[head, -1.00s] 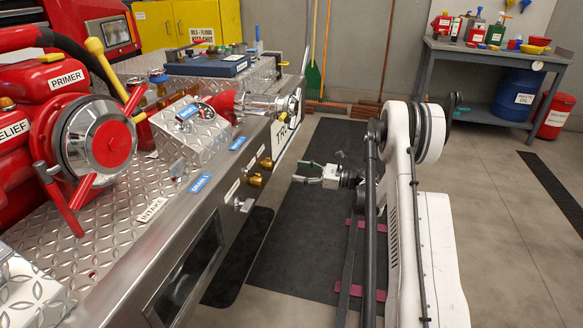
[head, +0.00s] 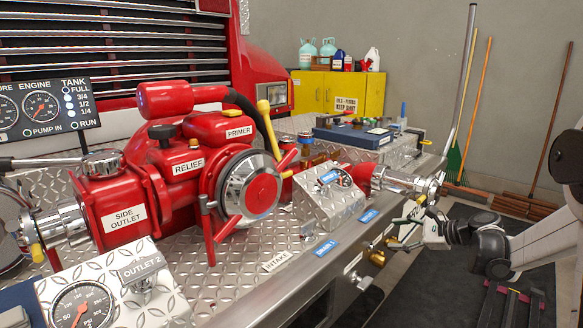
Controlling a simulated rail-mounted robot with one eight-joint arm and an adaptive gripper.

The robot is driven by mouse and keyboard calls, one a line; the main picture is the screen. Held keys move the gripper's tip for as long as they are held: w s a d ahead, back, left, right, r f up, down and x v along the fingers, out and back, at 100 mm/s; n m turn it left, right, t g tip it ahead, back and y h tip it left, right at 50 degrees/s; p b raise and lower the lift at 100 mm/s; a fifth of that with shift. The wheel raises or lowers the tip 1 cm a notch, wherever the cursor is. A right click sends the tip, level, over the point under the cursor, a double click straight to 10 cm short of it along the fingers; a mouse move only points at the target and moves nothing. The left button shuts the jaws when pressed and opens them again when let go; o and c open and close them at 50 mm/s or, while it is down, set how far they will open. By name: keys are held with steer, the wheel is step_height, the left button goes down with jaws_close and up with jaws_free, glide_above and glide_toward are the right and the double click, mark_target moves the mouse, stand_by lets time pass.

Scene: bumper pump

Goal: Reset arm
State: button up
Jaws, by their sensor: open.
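My gripper (head: 402,234) is at the right of the head view, beside the edge of the bumper deck. Its greenish fingers are apart and point left towards the bumper, with nothing seen between them. In the picture it is just below the chrome outlet end (head: 412,186) and right of the brass fittings (head: 377,257); I cannot tell the exact gap. My white and grey arm runs from the gripper to the right edge of the view, where its upper part is cut off.
The red pump (head: 135,205) with its chrome-rimmed intake cap (head: 250,188) stands on the diamond-plate deck (head: 230,275). A blue case (head: 350,133) lies behind. A yellow cabinet (head: 340,93) and long-handled tools (head: 478,110) are at the wall. A dark mat (head: 420,295) covers the floor.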

steer(key=s+a+r+n+g+h, duration=0.1)
steer(key=s+a+r+n+h, duration=0.1)
steer(key=s+a+r+n, duration=0.3)
steer(key=s+a+h, duration=0.1)
steer(key=s+a, duration=0.1)
steer(key=s, duration=0.4)
steer(key=s+a+r+n+g+h, duration=0.1)
steer(key=s+a+r+n+h, duration=0.1)
steer(key=s+a+r+n, duration=0.3)
steer(key=s+f+n+h, duration=0.2)
steer(key=s+n, duration=0.2)
steer(key=s, duration=0.7)
steer(key=s+f+n+h, duration=0.2)
steer(key=s+f+n, duration=0.15)
steer(key=s, duration=0.75)
step_height(320, 180, up, 19)
steer(key=n+p, duration=0.1)
steer(key=p, duration=1.7)
steer(key=shift+d+h, duration=0.2)
steer(key=shift+h, duration=0.1)
